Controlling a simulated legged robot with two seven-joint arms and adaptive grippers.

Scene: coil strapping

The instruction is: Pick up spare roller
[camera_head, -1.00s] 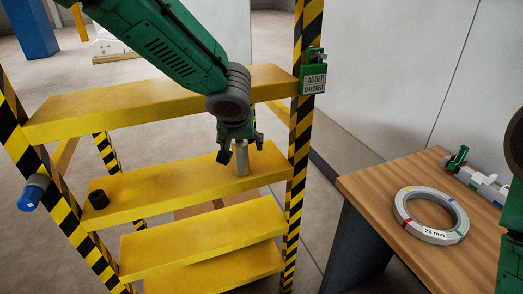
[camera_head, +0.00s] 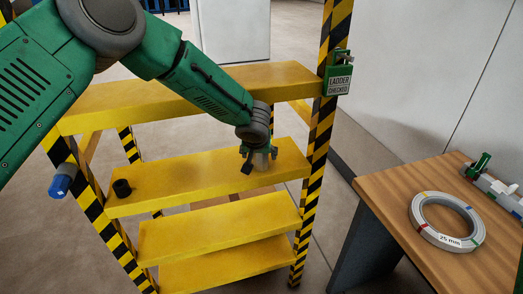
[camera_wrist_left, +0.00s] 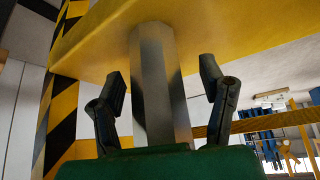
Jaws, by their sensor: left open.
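A grey faceted cylinder, which looks like the spare roller (camera_head: 263,163), stands on a yellow ladder step (camera_head: 190,177) toward its right end. My left gripper (camera_head: 259,157) is at the roller, its fingers on either side. In the left wrist view, the roller (camera_wrist_left: 157,85) rises between the two open black fingers of my left gripper (camera_wrist_left: 165,92), with a gap visible on each side. Its far end meets the yellow step (camera_wrist_left: 215,40). The gripper partly hides the roller in the head view. My right gripper is not in view.
A short black cylinder (camera_head: 121,188) sits at the step's left end. Striped ladder posts (camera_head: 320,130) flank the steps, one bearing a green tag (camera_head: 339,78). A blue-capped object (camera_head: 63,180) is at the left post. A wooden table (camera_head: 400,205) holds a grey ring (camera_head: 446,222).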

